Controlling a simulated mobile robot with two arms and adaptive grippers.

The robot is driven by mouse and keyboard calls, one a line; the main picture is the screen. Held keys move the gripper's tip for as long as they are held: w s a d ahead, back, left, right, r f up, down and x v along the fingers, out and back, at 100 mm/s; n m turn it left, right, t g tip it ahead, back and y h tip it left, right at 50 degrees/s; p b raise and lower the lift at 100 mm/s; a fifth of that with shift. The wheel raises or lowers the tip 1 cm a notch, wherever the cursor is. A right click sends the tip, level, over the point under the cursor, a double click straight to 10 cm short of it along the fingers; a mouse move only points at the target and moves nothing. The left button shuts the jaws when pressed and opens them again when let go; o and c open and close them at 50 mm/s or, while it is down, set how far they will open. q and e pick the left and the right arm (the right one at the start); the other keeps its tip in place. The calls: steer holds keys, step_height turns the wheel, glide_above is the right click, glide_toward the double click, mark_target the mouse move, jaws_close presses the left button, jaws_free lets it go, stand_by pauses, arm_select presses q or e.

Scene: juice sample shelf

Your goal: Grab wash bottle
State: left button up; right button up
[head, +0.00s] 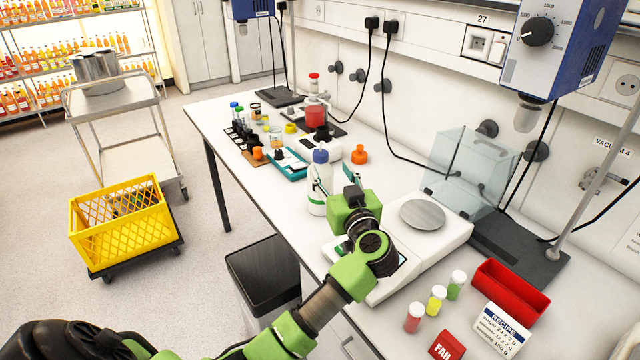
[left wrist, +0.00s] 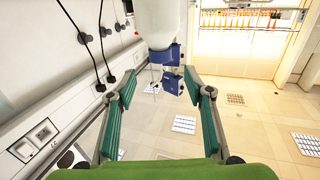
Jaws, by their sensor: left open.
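The wash bottle (head: 317,200) is white with a blue cap and stands upright on the white bench (head: 262,187). In the left wrist view its pale body (left wrist: 166,22) shows at the top centre, upside down, just beyond the fingertips. My left gripper (head: 337,180) is open, low over the bench, with its teal fingers pointing at the bottle. One finger overlaps the bottle's side in the head view; I cannot tell whether it touches. The left wrist view shows the open, empty fingers (left wrist: 160,85). My right gripper is not in view.
A balance with a round pan (head: 422,214) stands close to the right of the gripper. Vials (head: 436,299) and a red bin (head: 508,292) occupy the near right.

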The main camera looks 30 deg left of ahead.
mark_target(323, 157)
arm_select(q)
steer(key=x, duration=0.3)
steer(key=shift+w+a, duration=0.1)
steer(key=shift+a, duration=0.1)
steer(key=shift+w+a+f, duration=0.1)
steer(key=shift+w+a, duration=0.15)
steer(key=shift+a, duration=0.05)
steer(key=shift+w+a+p, duration=0.3)
steer(key=shift+a, duration=0.1)
steer(key=x, duration=0.3)
steer(key=shift+w+a+p, duration=0.25)
steer(key=shift+a+p, duration=0.05)
steer(key=shift+w+a, duration=0.3)
steer(key=shift+s+d, duration=0.1)
steer(key=shift+c, duration=0.8)
jaws_close()
steer(key=shift+r, duration=0.25)
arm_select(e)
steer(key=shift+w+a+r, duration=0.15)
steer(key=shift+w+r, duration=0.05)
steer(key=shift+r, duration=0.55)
